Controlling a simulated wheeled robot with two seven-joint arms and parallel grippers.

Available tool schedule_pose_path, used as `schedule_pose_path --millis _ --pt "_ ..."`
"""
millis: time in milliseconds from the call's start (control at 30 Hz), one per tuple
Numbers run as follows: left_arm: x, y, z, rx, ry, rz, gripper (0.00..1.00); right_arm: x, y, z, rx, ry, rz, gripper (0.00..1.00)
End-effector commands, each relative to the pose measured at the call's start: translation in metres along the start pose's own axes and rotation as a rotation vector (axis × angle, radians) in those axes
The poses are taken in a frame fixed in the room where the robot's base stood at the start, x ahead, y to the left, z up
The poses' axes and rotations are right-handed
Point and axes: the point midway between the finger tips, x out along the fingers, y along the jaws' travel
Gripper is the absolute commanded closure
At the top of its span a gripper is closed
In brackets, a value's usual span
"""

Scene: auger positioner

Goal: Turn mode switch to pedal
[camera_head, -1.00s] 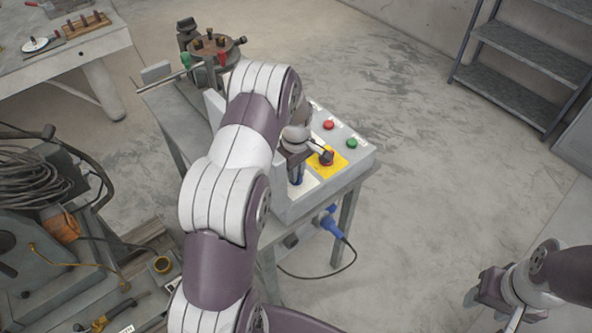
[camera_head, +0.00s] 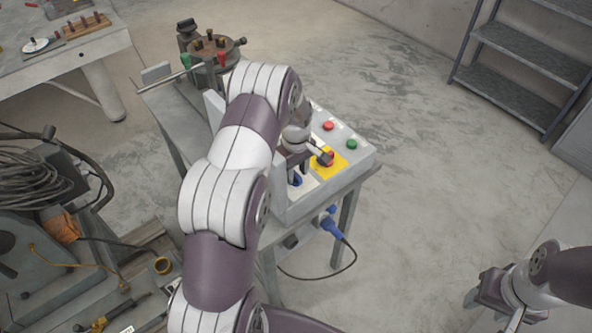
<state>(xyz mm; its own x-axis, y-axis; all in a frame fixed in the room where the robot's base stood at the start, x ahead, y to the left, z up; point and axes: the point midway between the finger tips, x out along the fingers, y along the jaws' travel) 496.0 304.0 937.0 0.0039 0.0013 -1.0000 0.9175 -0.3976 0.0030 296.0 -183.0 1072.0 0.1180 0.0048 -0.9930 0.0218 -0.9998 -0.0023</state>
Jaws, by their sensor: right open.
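The grey control box (camera_head: 358,166) stands on a small stand in the middle. My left arm reaches over it, and my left gripper (camera_head: 306,166) is low over the near part of its sloped top. A small blue part (camera_head: 296,180), perhaps the mode switch, shows on a white plate beneath the gripper. The gripper hides much of it, so its setting and any contact cannot be told. One finger lies close to the red button on the yellow plate (camera_head: 329,171). How far the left jaws are apart is unclear. My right gripper (camera_head: 484,292) is open and empty at lower right.
A red button (camera_head: 328,126) and a green button (camera_head: 352,144) sit further back on the panel. A round positioner table (camera_head: 214,50) stands behind. A blue plug (camera_head: 331,229) with a cable hangs below. The floor to the right is clear up to metal shelves (camera_head: 516,84).

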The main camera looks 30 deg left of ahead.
Motion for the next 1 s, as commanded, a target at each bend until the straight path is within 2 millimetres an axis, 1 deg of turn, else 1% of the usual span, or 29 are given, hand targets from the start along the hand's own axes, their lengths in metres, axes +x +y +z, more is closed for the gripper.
schedule_pose_path --millis 167,267,367,500,633,700,800,1000 --pt "0.0 0.0 0.0 -0.001 -0.001 -0.001 0.57 0.001 0.0 0.0 0.0 0.0 0.0 0.49" --pt "-0.009 0.0 0.0 -0.001 0.0 0.0 0.57 0.004 0.0 0.001 0.0 0.0 0.0 0.49" --pt "-0.032 0.001 -0.001 -0.001 0.003 0.004 0.57 0.01 0.0 0.001 0.0 0.0 0.0 0.49" --pt "-0.071 0.0 0.0 -0.001 0.002 0.003 0.57 0.017 0.0 0.002 0.0 0.0 0.0 0.49" --pt "-0.102 0.0 0.0 0.0 0.002 0.002 0.57 0.021 0.0 0.003 0.0 0.0 0.0 0.49" --pt "-0.117 0.0 0.0 0.0 0.0 0.0 0.57 0.012 0.0 0.002 0.0 0.0 0.0 0.49" --pt "-0.126 0.0 0.0 0.0 -0.001 -0.001 0.57 0.01 0.0 0.001 0.0 0.0 0.0 0.49" --pt "-0.127 0.0 0.0 0.0 -0.001 -0.001 0.57 0.011 0.0 0.001 0.0 0.0 0.0 0.49"
